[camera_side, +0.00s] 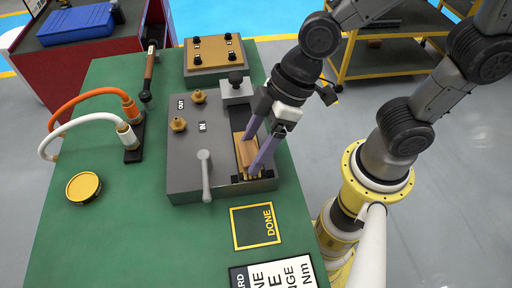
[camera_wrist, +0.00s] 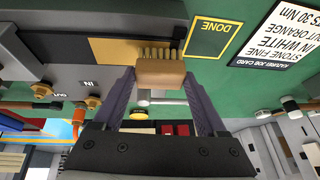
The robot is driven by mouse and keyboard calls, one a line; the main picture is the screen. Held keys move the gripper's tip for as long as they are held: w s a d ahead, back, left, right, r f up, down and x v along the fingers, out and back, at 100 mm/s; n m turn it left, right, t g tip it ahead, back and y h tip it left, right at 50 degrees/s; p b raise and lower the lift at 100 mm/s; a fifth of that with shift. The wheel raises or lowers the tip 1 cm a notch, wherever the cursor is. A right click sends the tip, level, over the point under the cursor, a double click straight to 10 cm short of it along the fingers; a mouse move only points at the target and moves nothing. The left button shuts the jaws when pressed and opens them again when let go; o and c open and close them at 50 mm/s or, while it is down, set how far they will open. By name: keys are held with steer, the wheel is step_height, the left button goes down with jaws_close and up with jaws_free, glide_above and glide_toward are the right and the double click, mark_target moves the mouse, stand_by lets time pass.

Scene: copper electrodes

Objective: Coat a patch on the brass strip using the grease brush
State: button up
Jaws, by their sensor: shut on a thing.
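The grease brush is a small wooden block (camera_wrist: 160,73) with yellow bristles (camera_wrist: 158,53). My gripper (camera_wrist: 161,78) is shut on the block, one finger on each side. In the side view my gripper (camera_side: 250,153) holds the brush block (camera_side: 247,158) low over the slot at the right of the grey fixture. The brass strip (camera_wrist: 110,50) lies in that slot, and the bristles point toward it in the wrist view. Part of the strip is hidden behind the brush and fingers. I cannot tell whether the bristles touch it, nor see grease on it.
The grey fixture (camera_side: 185,165) carries a lever (camera_side: 205,175), brass fittings (camera_side: 178,124) and a clamp block (camera_side: 237,90). A yellow-lidded tin (camera_side: 83,187) and orange and white cables (camera_side: 85,97) are left. A DONE square (camera_side: 255,226) and job card (camera_side: 275,275) lie in front.

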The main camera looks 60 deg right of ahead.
steer(key=shift+w+d, duration=3)
steer(key=shift+d, duration=0.05)
steer(key=shift+s+a, duration=3.7)
steer(key=shift+s+a+r, duration=0.1)
steer(key=shift+s+a, duration=0.05)
steer(key=shift+r, duration=3.95)
